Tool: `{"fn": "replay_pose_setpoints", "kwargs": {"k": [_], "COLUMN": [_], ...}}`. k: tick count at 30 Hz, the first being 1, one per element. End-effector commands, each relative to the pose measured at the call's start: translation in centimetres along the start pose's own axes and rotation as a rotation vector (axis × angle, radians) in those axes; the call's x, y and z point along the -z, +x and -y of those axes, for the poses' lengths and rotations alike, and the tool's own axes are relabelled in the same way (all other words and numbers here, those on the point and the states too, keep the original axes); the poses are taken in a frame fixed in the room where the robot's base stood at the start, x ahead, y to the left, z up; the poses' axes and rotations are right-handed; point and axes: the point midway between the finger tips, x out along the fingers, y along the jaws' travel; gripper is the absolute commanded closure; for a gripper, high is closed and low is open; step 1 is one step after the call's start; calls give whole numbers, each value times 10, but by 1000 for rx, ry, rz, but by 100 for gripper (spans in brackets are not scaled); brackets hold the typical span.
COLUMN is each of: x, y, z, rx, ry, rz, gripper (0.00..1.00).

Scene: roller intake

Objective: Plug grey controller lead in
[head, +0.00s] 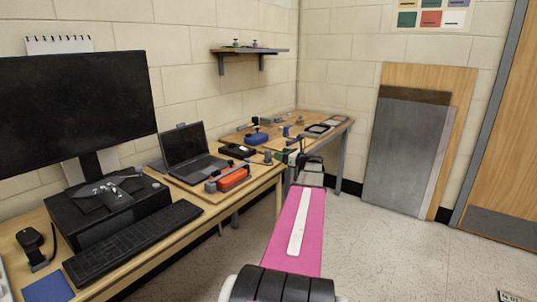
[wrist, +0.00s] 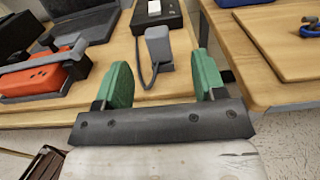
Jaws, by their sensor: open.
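A grey block-shaped plug (wrist: 158,45) stands upright on the wooden bench, and a dark lead runs from its foot. In the wrist view it lies ahead of my gripper (wrist: 162,78), roughly centred between the two green fingers. The fingers are apart with nothing between them. In the head view the plug (head: 267,157) is small, just left of my gripper (head: 291,157). A black box with a white label (wrist: 157,13) lies behind the plug; it also shows in the head view (head: 237,151). I cannot make out a socket on it.
An orange device with a grey handle (wrist: 42,78) sits left of my gripper. An open laptop (head: 190,150), a keyboard (head: 132,240) and a monitor (head: 75,110) are farther left. A gap separates this bench from the second wooden bench (wrist: 270,40) at right. Blue items lie behind.

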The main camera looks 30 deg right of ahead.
Motion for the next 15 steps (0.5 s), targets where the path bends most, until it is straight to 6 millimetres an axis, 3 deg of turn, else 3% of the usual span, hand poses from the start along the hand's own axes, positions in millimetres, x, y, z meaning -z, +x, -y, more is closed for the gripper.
{"fn": "replay_pose_setpoints", "kwargs": {"k": [9, 15], "x": [0, 0], "y": [45, 56], "z": [0, -1], "rx": [-3, -1], "ry": [0, 0], "rz": [0, 0], "gripper": [36, 36]}}
